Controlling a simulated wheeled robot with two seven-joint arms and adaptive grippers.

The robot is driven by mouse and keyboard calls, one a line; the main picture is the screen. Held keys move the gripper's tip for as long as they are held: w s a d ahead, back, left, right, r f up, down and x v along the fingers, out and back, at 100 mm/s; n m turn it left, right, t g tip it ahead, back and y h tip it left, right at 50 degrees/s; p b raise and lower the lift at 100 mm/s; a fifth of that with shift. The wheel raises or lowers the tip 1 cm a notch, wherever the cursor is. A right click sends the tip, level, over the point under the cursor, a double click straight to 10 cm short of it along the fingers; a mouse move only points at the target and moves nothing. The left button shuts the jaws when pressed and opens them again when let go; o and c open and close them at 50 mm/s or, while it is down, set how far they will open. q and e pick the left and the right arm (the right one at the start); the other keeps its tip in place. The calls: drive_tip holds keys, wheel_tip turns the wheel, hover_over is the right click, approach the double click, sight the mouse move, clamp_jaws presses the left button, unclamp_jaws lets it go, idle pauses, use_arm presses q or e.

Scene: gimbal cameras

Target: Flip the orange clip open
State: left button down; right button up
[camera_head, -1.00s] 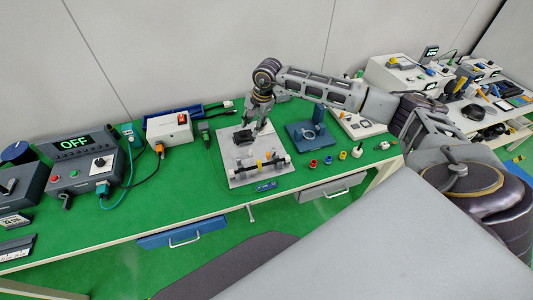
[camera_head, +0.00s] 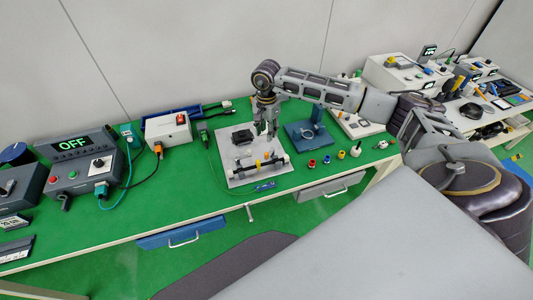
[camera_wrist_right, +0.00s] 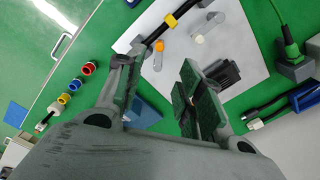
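The orange clip (camera_wrist_right: 159,46) shows in the right wrist view as a small orange tip on a grey lever, beside a dark bar with a yellow band (camera_wrist_right: 170,21). A similar lever with a white tip (camera_wrist_right: 199,38) is to its right. In the head view the bar (camera_head: 243,170) lies on the pale plate (camera_head: 238,182), with the yellow band (camera_head: 258,163) on it. My right gripper (camera_head: 267,130) is above the plate's back right part. The wrist view shows its fingers (camera_wrist_right: 160,80) apart and empty, with the orange tip beyond them, not touched. My left gripper is out of view.
A black block (camera_head: 242,137) sits on the plate's back part. A blue stand (camera_head: 305,132) is right of the plate. A red-buttoned white box (camera_head: 168,130) is at the left.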

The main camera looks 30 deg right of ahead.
sight(266, 153)
drive_tip(key=shift+f+p, duration=1.2)
drive_tip(key=shift+f, duration=5.45)
clamp_jaws()
